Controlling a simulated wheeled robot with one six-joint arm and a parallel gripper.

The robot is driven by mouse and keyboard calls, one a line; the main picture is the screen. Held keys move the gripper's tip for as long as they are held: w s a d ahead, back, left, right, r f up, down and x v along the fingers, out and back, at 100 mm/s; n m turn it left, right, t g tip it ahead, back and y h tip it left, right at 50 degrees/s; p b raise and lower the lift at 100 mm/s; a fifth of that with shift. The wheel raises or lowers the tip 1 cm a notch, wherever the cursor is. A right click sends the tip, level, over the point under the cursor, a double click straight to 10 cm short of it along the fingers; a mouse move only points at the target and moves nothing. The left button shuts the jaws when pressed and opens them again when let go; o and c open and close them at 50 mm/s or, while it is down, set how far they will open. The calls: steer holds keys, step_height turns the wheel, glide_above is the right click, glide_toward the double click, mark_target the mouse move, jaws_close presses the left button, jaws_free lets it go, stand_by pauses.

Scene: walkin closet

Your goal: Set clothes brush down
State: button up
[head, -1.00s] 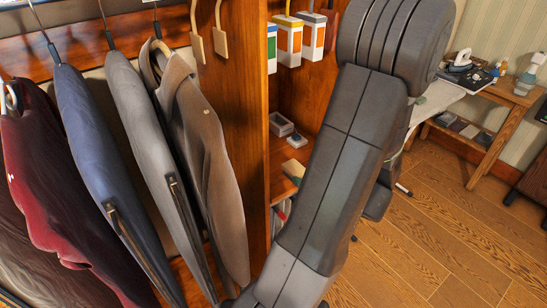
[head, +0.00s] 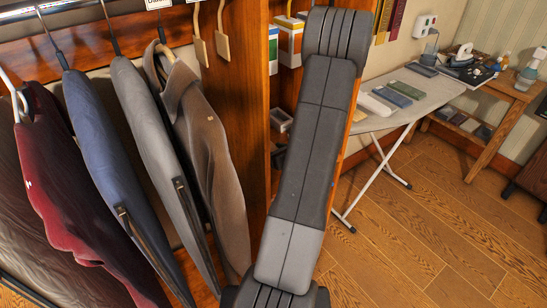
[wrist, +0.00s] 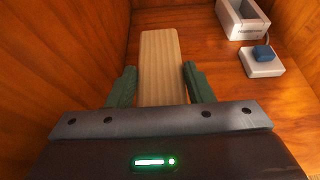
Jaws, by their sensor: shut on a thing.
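The clothes brush (wrist: 160,65) shows in the wrist view as a long pale wooden block. It lies between the two green fingers of my gripper (wrist: 155,85), which is shut on it. The brush points away from me, over the wooden floor of a closet compartment (wrist: 205,85). I cannot tell whether it touches that wood. In the head view my arm hides the gripper and the brush.
In the wrist view a grey box (wrist: 243,20) and a small white block with a blue top (wrist: 262,62) are to the right. Wooden walls stand close. Hanging jackets (head: 205,140) are left of my arm; an ironing board (head: 420,95) is right.

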steer(key=shift+f, duration=1.35)
steer(key=shift+w+a+f+p, duration=0.15)
steer(key=shift+f+p, duration=0.45)
steer(key=shift+f, duration=0.05)
steer(key=shift+f+b, duration=0.25)
steer(key=shift+b, duration=0.15)
steer(key=o, duration=1.1)
steer(key=shift+c, duration=0.2)
steer(key=shift+r, duration=0.1)
